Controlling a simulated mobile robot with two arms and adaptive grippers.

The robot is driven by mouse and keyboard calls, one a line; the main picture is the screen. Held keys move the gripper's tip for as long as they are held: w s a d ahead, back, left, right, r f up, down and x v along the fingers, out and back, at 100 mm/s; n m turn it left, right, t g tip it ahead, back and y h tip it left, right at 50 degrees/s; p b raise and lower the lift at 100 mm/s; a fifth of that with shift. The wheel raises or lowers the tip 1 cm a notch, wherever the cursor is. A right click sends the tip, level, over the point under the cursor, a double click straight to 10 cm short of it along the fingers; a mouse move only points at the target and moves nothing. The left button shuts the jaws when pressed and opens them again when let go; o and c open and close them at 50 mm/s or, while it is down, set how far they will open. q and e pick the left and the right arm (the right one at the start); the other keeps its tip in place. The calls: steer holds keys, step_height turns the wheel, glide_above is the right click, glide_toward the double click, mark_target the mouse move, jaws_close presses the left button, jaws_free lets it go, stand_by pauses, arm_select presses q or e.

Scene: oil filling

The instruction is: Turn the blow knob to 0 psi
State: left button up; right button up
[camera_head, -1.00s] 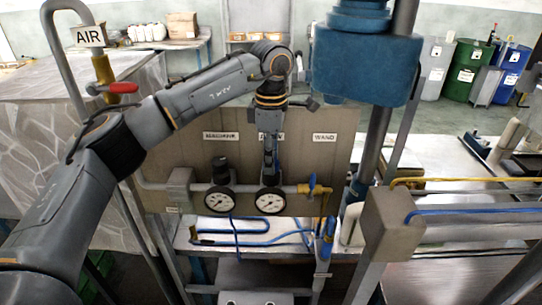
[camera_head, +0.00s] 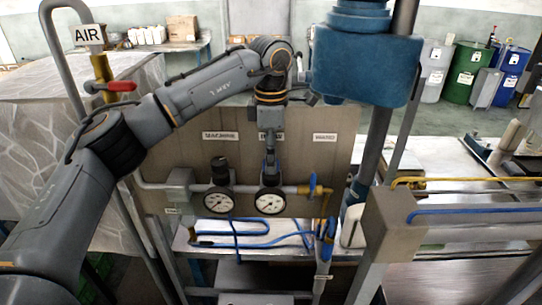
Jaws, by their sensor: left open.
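A board holds two round white gauges, the machine gauge (camera_head: 219,200) on the left and the blow gauge (camera_head: 269,201) on the right. A black knob (camera_head: 220,170) stands above the left gauge, under the MACHINE label (camera_head: 220,136). My left gripper (camera_head: 270,172) points down directly above the right gauge, in front of the middle label (camera_head: 264,136), which it partly covers. It is open around the place of the blow knob, which is hidden behind the fingers. The gauge needle is too small to read surely. My right gripper is not in view.
A yellow pipe with a blue valve handle (camera_head: 313,184) runs just right of the gauges. A large blue machine head (camera_head: 367,65) hangs to the upper right. A red-handled AIR valve (camera_head: 122,86) stands at the left. Blue hoses (camera_head: 235,232) lie below the gauges.

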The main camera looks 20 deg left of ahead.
arm_select(q)
step_height(320, 180, up, 12)
steer(key=shift+f, duration=0.2)
stand_by(0.5)
